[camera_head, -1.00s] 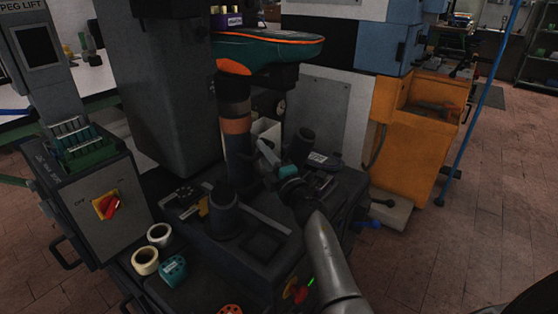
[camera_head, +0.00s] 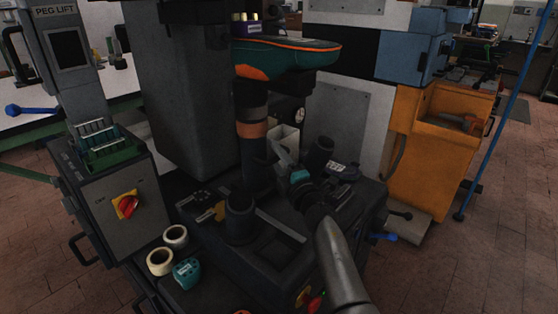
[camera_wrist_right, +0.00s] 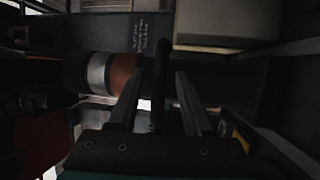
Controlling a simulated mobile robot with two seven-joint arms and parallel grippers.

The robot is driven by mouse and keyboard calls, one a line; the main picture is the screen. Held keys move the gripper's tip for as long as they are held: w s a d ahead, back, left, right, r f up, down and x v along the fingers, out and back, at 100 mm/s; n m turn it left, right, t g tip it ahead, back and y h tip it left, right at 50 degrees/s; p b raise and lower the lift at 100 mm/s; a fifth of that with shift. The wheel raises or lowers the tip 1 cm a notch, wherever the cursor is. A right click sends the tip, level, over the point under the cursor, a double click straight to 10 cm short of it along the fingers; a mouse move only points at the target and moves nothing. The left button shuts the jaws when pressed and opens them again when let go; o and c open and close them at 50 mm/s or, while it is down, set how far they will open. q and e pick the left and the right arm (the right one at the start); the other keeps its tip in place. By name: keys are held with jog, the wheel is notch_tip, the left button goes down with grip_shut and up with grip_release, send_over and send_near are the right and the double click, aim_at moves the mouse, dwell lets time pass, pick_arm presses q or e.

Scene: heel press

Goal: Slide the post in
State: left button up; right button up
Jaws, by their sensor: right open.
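The post is a dark upright column with an orange band (camera_head: 252,130) and a grey band, standing under the orange-and-teal shoe-shaped head (camera_head: 290,58) of the press. In the right wrist view its silver and orange bands (camera_wrist_right: 110,73) lie sideways, just left of the fingers. My right gripper (camera_head: 277,148) is right of the post's lower part, its fingers pointing toward the post. In the right wrist view my right gripper (camera_wrist_right: 158,82) is open, with a narrow dark bar (camera_wrist_right: 160,70) showing between its fingers. I cannot tell whether they touch. My left gripper is out of view.
A dark cup-like cylinder (camera_head: 240,215) stands on the press bed in front of the post. Tape rolls (camera_head: 160,262) and a teal item (camera_head: 187,273) lie at front left. A switch box (camera_head: 127,206) stands left. An orange cabinet (camera_head: 425,170) stands right.

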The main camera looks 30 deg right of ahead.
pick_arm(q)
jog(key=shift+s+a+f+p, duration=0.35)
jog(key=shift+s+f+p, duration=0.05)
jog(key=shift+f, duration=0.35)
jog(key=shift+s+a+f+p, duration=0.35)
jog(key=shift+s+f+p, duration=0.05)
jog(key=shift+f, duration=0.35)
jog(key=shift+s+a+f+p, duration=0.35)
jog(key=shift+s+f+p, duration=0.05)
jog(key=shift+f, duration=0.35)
pick_arm(e)
jog(key=s+f, duration=0.2)
jog(key=s, duration=1.3)
jog(key=shift+f, duration=0.25)
